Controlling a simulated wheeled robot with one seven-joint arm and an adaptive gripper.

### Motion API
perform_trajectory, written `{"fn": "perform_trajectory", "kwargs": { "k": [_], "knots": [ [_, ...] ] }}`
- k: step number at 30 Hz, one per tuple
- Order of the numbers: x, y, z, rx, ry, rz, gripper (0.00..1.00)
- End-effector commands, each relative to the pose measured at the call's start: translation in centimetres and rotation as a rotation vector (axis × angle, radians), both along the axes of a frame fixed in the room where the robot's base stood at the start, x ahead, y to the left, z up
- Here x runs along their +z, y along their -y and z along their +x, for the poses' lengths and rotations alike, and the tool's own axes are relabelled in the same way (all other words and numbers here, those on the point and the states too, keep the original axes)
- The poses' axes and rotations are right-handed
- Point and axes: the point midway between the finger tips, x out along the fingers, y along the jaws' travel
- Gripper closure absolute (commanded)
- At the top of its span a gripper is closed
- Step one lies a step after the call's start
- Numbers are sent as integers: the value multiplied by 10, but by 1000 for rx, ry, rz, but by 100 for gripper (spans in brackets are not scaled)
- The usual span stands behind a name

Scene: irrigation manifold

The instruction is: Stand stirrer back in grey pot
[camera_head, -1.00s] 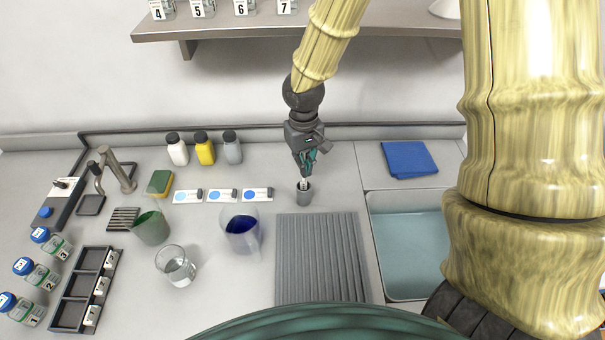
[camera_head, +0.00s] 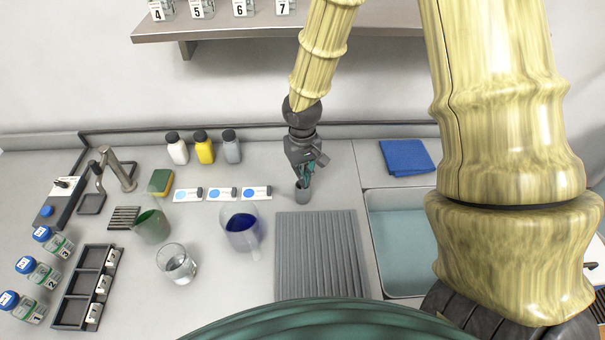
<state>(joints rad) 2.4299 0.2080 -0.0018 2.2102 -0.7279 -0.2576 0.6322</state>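The grey pot (camera_head: 303,194) stands upright on the counter, just behind the ribbed grey mat. My gripper (camera_head: 307,174) points down directly above the pot's mouth, its teal fingertips close to the rim. The fingers look closed around the stirrer (camera_head: 302,184). Only a small pale bit of the stirrer shows between the fingertips and the pot; its lower end is inside the pot or hidden by the rim, and its upper part is hidden by the fingers.
Left of the pot lie label cards (camera_head: 256,192), a jug of blue liquid (camera_head: 241,232), a green jug (camera_head: 152,226) and a clear beaker (camera_head: 176,264). The ribbed mat (camera_head: 320,255) is bare. A sink (camera_head: 402,240) and blue cloth (camera_head: 406,157) are at right.

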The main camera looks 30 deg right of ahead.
Motion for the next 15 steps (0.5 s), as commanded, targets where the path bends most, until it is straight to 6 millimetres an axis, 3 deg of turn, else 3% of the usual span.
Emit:
{"fn": "perform_trajectory", "kwargs": {
  "k": [3,7,15],
  "knots": [
    [-3,0,0,1,0,0,100],
    [-2,0,0,0,0,0,74],
    [-2,0,0,0,0,0,73]
  ]
}}
